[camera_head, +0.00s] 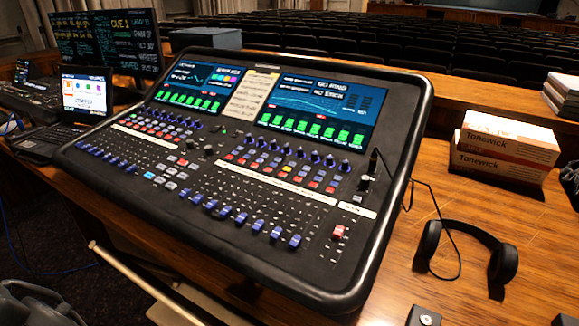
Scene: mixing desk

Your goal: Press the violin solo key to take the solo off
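The mixing desk (232,235) fills the middle of the head view, tilted up toward its screens. A left bank of small keys (150,128) and a right bank (275,170) lie below the knobs, several of them lit red or orange. White label strips (292,186) run beneath the banks, but their writing is too small to read. I cannot tell which key is the violin solo key or whether it is lit. A dark grey shape (38,303) at the bottom left edge may be my gripper. Its fingertips do not show clearly, and it is well apart from the keys.
A laptop (85,95) and dark monitors (105,42) stand left of the desk. Headphones (466,243) lie on the wood to the right, with a cable. Boxes (505,145) stand behind them. A thin microphone stem (374,165) rises at the desk's right. Space above the keys looks clear.

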